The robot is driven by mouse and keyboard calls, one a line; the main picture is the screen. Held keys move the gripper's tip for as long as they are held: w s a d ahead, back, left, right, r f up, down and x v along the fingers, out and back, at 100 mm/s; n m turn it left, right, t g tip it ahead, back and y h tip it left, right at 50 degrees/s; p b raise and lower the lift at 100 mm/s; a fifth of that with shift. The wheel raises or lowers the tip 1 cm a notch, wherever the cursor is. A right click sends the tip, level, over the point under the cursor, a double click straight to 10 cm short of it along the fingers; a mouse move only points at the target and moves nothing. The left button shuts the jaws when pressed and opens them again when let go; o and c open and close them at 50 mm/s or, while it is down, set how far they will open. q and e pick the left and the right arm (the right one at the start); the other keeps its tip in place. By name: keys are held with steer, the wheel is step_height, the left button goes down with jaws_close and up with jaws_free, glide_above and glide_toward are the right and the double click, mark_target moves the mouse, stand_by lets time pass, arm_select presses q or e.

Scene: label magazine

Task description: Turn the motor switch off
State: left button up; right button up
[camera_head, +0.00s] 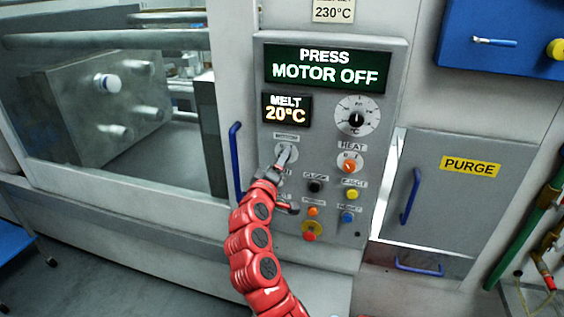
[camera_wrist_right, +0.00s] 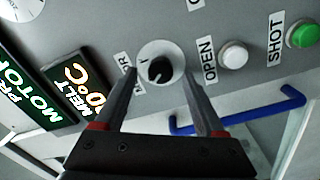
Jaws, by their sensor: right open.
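The motor switch (camera_head: 292,152) is a round pale plate under the MOTOR label on the machine's control panel, partly covered by my right gripper in the head view. In the right wrist view the motor switch (camera_wrist_right: 149,52) shows a small black knob on its pale disc. My right gripper (camera_head: 284,165), on the red arm, is at the panel around this switch. In the right wrist view my right gripper (camera_wrist_right: 160,63) is open, with one fingertip on each side of the knob; contact cannot be told. My left gripper is not in view.
The screen (camera_head: 327,68) reads PRESS MOTOR OFF; the melt display (camera_head: 287,108) reads 20°C. The HEAT switch (camera_head: 349,163) and several buttons sit close by. A blue handle (camera_head: 236,160) stands left of the panel. In the wrist view the OPEN button (camera_wrist_right: 233,55) is just right of my fingers.

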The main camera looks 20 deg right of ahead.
steer(key=b+v, duration=0.5)
steer(key=v, duration=1)
steer(key=shift+s, duration=0.3)
steer(key=shift+a+f, duration=0.1)
